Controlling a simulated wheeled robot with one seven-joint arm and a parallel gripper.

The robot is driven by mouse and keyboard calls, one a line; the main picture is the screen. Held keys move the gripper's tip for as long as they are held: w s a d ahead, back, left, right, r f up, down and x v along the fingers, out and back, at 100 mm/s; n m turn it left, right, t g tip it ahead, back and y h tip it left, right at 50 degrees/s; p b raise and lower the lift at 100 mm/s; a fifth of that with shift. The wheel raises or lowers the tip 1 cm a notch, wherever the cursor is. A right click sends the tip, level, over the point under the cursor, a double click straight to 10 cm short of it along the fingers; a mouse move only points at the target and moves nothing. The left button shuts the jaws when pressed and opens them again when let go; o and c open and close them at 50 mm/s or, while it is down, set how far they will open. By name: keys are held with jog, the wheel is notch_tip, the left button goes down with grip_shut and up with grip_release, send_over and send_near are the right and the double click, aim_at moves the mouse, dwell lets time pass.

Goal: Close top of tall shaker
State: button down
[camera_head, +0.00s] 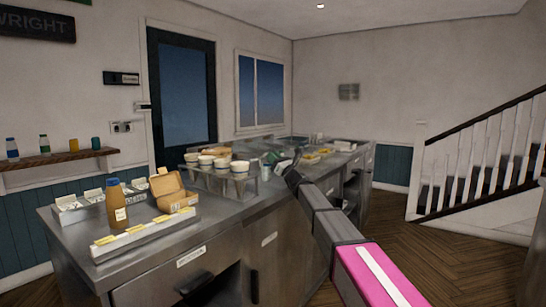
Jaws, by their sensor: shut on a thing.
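My arm reaches from the lower right over the steel counter, and my gripper (281,165) is at its far end, small and hard to make out. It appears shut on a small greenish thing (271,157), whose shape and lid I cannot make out. A tall brown bottle with a dark blue cap (117,206) stands upright at the counter's left end, well away from my gripper. I cannot tell for sure which thing is the tall shaker.
A rack of several pale cups (221,182) stands left of my gripper. An open cardboard box (172,192) and labelled trays (147,236) sit at the near left of the steel counter (235,213). Several small bottles stand on a wall shelf (58,159). Floor is clear at right.

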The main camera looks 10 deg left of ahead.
jog(key=shift+f, duration=0.15)
dwell(0.4)
jog(key=c, duration=1)
grip_release()
jog(key=v, duration=0.6)
jog(key=shift+s, duration=0.1)
jog(key=s+d, duration=0.5)
jog(key=d, duration=0.4)
jog(key=shift+d, duration=0.4)
